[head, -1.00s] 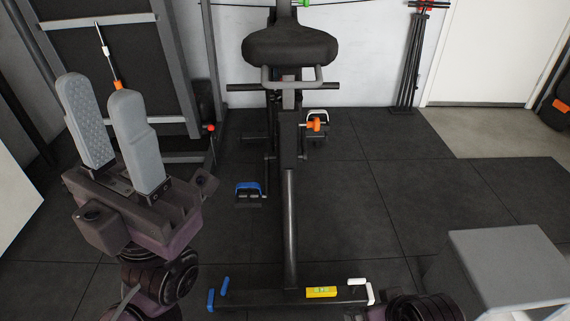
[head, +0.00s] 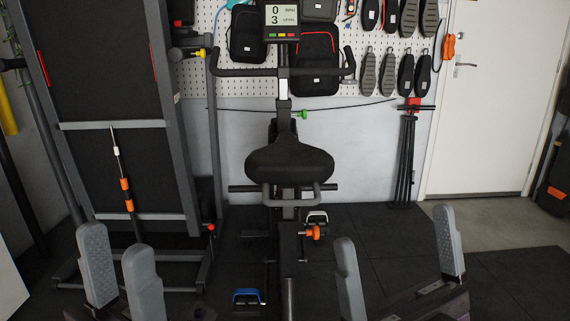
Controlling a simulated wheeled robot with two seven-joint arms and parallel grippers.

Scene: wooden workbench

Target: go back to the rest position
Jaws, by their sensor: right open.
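My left gripper (head: 115,243) is at the lower left of the head view, its two grey padded fingers pointing up. A narrow gap shows between them, with nothing held. My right gripper (head: 394,229) is at the lower right, its fingers spread wide and empty. Both stand in front of the exercise bike (head: 289,165), one on each side of it. The lower parts of both arms are cut off by the bottom edge.
A dark framed panel (head: 100,80) stands at the left. A pegboard (head: 330,30) with shoes and bags hangs behind. A white door (head: 490,100) is at right. Dark floor (head: 510,285) lies clear at lower right.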

